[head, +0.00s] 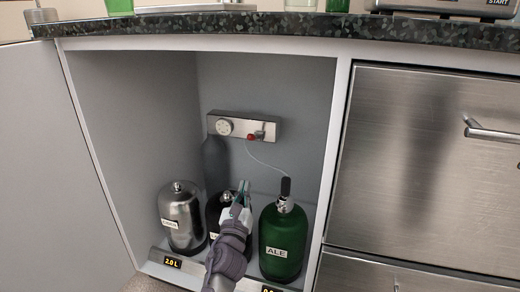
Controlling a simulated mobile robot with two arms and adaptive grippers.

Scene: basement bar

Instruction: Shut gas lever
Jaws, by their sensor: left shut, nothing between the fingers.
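The gas lever (258,135), small with a red end, sits on a metal panel (242,126) on the cabinet's back wall. A round white dial (224,127) is to its left. A thin hose (268,163) runs from the panel to a black fitting (285,187) on top of the green keg labelled ALE (283,245). My left gripper (243,186) is inside the cabinet, below the panel and apart from the lever. It is shut and empty, in front of a black keg (213,213) that it partly hides. My right gripper is not in view.
A silver keg (181,218) stands at the left in the cabinet. A display reading 2.0 L (172,262) is on the low front ledge. The cabinet's side wall and a steel drawer front (420,160) bound the right; a dark countertop (210,24) runs above. An open door (55,180) stands left.

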